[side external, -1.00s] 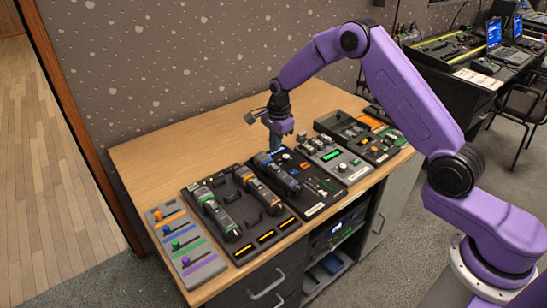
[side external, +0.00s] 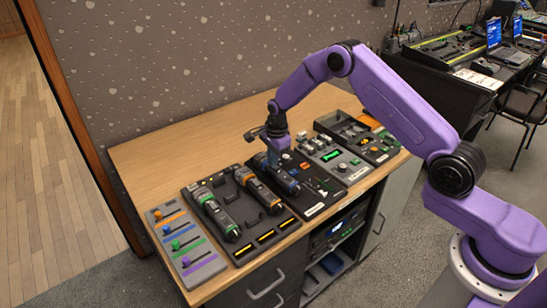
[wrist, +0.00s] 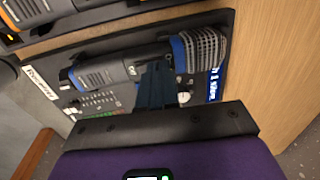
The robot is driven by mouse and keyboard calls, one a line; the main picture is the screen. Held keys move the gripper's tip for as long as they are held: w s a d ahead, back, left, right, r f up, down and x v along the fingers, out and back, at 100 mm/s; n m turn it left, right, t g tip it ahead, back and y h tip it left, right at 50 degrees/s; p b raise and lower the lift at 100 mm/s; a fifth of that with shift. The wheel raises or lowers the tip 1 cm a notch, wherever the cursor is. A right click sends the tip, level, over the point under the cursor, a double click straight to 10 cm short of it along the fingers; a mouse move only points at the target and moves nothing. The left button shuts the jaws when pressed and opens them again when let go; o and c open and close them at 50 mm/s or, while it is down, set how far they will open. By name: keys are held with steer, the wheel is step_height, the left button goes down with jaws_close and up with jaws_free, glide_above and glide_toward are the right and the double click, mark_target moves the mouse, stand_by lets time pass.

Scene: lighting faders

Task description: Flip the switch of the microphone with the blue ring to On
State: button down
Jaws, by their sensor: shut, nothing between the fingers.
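The microphone with the blue ring lies on a dark panel (side external: 318,204). Its dark body (side external: 288,184) shows in the side view, with the head partly behind my gripper. In the wrist view the microphone (wrist: 118,68) lies across the picture, with its blue ring (wrist: 179,54) beside the grey mesh head (wrist: 206,48). My gripper (side external: 273,162) is shut and empty, pointing down at the microphone. In the wrist view its dark fingertips (wrist: 155,68) overlap the body just left of the ring. Whether they touch it I cannot tell. The switch is not clear, probably hidden by the fingers.
An orange-ringed microphone (side external: 258,187) and a green-ringed one (side external: 218,215) lie on the panel to the left. A fader board (side external: 184,244) stands at the far left. Bare wooden tabletop (side external: 180,150) lies behind.

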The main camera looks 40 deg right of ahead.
mark_target(277, 167)
steer(key=shift+s+f, duration=0.2)
steer(key=shift+s, duration=0.1)
steer(key=shift+s, duration=0.65)
steer(key=shift+r, duration=0.15)
steer(key=shift+r, duration=0.25)
step_height(277, 167, up, 13)
steer(key=s, duration=0.1)
steer(key=shift+s+r, duration=0.2)
steer(key=shift+s, duration=0.1)
steer(key=shift+w, duration=0.15)
steer(key=shift+w+r, duration=0.15)
steer(key=shift+w, duration=0.5)
